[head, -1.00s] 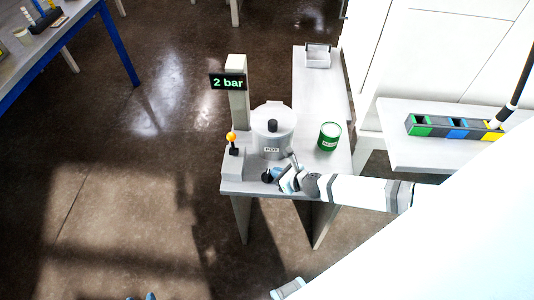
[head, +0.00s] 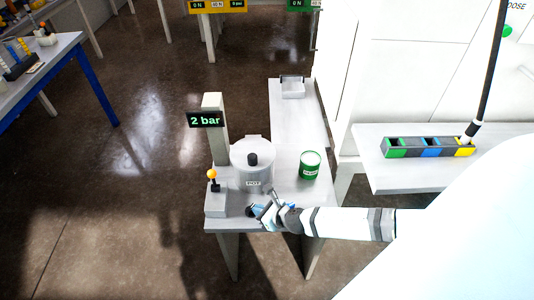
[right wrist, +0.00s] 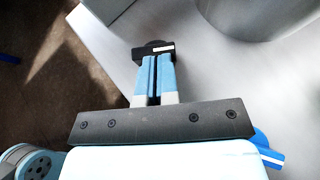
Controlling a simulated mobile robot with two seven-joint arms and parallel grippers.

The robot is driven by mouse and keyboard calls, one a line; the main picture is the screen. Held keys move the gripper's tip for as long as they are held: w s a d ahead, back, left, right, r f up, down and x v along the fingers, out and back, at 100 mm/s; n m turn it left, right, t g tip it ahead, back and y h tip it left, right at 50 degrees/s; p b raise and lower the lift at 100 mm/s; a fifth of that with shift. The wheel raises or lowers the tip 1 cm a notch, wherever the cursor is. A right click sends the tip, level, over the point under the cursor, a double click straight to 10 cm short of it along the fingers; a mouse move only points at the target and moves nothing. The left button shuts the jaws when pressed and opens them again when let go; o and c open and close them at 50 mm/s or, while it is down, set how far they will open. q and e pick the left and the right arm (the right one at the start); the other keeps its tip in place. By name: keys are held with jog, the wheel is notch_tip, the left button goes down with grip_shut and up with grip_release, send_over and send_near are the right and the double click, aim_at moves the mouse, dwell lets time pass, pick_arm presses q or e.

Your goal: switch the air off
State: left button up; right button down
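A black knob-like part (head: 250,210) with a white mark sits near the front edge of the small grey table (head: 225,222). It also shows in the right wrist view (right wrist: 153,52), just beyond my fingertips. My right gripper (head: 258,211) is at this part, its two blue fingers close together with a thin dark gap. I cannot tell whether something thin is between them. A dark sign (head: 205,120) on a post reads "2 bar". A lever with an orange ball (head: 212,175) stands upright on a grey box at the table's left. My left gripper is not in view.
A grey lidded pot (head: 252,172) stands behind my right gripper. A green can (head: 310,164) is to its right. A counter (head: 400,180) on the right bears a coloured bin row (head: 405,149). Floor is open to the left.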

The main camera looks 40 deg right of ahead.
jog(key=shift+s+a+r, duration=0.2)
jog(key=shift+s+a, duration=0.05)
jog(key=shift+s, duration=0.05)
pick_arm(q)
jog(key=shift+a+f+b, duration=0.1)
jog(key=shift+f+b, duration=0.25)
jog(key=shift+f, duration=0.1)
pick_arm(e)
jog(key=d+v, duration=0.1)
jog(key=v, duration=1.2)
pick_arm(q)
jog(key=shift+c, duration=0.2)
pick_arm(e)
jog(key=shift+w+d, duration=0.1)
jog(key=shift+w, duration=0.05)
